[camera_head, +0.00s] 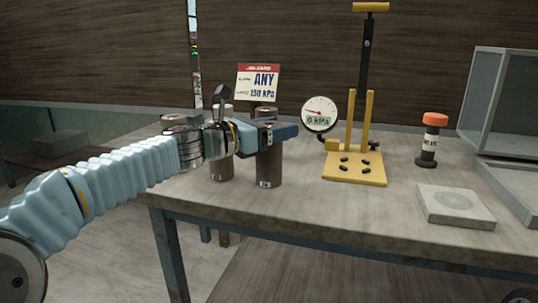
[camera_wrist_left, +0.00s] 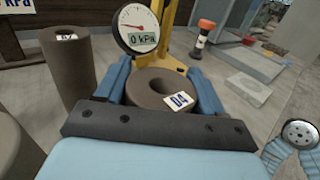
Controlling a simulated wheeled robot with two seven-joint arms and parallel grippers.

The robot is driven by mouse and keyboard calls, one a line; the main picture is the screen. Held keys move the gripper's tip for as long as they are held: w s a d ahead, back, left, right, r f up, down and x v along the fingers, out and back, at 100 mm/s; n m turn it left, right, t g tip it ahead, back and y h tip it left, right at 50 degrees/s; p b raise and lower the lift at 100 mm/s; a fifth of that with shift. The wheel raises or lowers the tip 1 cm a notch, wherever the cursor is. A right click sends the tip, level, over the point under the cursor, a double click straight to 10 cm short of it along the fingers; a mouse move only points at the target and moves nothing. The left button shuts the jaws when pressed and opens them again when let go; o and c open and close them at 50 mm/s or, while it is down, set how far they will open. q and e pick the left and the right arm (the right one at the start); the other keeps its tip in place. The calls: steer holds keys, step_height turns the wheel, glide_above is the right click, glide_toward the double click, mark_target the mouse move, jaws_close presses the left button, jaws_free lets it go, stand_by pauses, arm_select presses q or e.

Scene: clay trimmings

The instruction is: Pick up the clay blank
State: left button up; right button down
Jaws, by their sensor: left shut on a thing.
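My left gripper (camera_head: 284,132) reaches in from the left, level above the workbench. It is shut on a dark brown clay blank (camera_head: 268,170), a cylinder with a round hole in its top. In the left wrist view this blank (camera_wrist_left: 152,83) sits between the two blue fingers (camera_wrist_left: 164,90), and its top tag seems to read D4. The blank is upright; I cannot tell whether its base touches the bench. A similar blank (camera_head: 220,168) stands to its left, partly hidden by my wrist. My right gripper is not in view.
More blanks stand behind my gripper, one tall in the wrist view (camera_wrist_left: 70,80). A pressure gauge (camera_head: 319,113) and yellow press (camera_head: 354,173) stand close to the right. Beyond are an orange-capped weight (camera_head: 431,150), grey slab (camera_head: 455,206) and glass box (camera_head: 490,100). The bench (camera_head: 330,215) front is clear.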

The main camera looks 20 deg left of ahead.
arm_select(q)
jaws_close()
